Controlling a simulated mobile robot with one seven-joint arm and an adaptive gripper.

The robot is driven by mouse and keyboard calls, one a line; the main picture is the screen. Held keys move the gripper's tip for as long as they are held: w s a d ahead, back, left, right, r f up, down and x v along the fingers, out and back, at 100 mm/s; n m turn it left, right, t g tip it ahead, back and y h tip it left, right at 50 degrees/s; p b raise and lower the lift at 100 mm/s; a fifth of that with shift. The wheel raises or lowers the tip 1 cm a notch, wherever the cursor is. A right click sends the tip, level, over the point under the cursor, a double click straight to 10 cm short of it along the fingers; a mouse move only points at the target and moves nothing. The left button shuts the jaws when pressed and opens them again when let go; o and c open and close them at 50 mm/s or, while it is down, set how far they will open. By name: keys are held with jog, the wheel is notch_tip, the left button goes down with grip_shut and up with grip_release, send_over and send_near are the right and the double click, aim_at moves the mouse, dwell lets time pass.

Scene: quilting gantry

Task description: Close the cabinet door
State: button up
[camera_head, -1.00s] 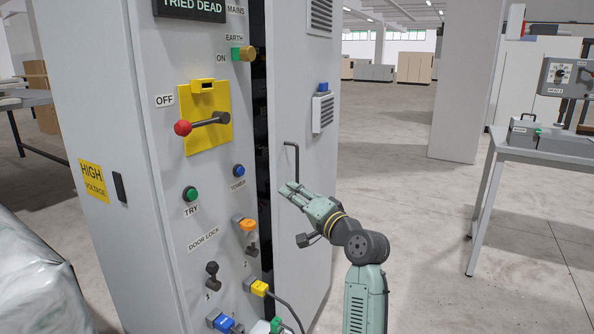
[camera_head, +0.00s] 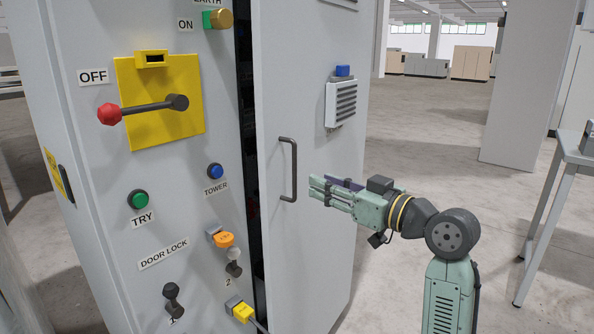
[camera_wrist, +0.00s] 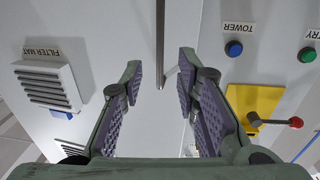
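The grey cabinet door (camera_head: 312,110) stands ajar, with a dark vertical gap between it and the cabinet front (camera_head: 95,130). Its dark bar handle (camera_head: 294,170) is upright near the door's left edge. My gripper (camera_head: 318,190) is just right of the handle's lower half, pointing left towards it. In the wrist view, the gripper (camera_wrist: 158,75) is open and empty, its two fingers well apart. The handle (camera_wrist: 160,45) shows there between the fingertips, ahead of them. I cannot tell whether any finger touches the door.
A vented filter box (camera_head: 341,103) sticks out of the door above my gripper. A red-knobbed lever (camera_head: 109,114), buttons and door-lock keys (camera_head: 233,262) project from the cabinet front. A grey table (camera_head: 574,150) stands at the right. The floor between is clear.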

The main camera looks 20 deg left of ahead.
jog(key=p, duration=0.2)
send_over(295, 196)
jog(key=shift+w+a, duration=0.15)
jog(key=shift+w, duration=0.1)
grip_shut()
dwell(0.7)
